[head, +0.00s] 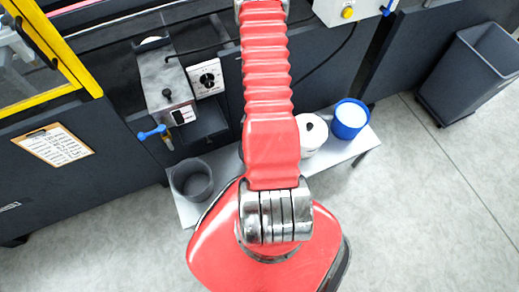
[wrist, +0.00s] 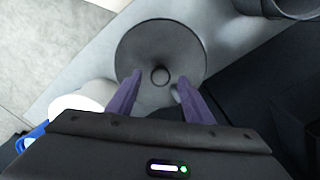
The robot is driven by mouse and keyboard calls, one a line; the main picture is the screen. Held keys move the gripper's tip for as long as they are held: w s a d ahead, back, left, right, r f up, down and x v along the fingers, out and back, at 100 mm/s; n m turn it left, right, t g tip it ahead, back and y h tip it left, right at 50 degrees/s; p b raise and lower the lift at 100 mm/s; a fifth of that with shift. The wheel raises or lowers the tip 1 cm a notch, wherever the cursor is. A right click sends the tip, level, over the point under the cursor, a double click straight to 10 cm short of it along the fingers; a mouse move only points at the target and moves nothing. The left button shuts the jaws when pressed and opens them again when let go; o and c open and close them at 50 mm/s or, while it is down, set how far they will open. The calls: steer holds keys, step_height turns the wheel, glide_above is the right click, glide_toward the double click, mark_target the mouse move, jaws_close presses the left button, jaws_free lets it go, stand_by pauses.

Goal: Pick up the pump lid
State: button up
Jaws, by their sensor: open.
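The pump lid (wrist: 160,38) is a dark grey round disc with a small round knob (wrist: 160,76) at its middle. In the wrist view it lies on the pale bench. My gripper (wrist: 159,80) is open, its two purple fingers pointing at the lid with one tip on each side of the knob. The wrist view does not show whether the tips are down at the knob's height or above it. In the head view my red arm hides the lid and my gripper.
The low bench (head: 343,152) also holds a dark pot (head: 192,180), a white round container (head: 313,135) and a blue-rimmed bucket (head: 350,119). A grey metal box (head: 164,78) is on the dark machine behind. A grey bin (head: 475,68) stands right; the front floor is clear.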

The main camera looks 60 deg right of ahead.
steer(key=shift+f, duration=1.95)
steer(key=shift+c, duration=0.2)
jaws_close()
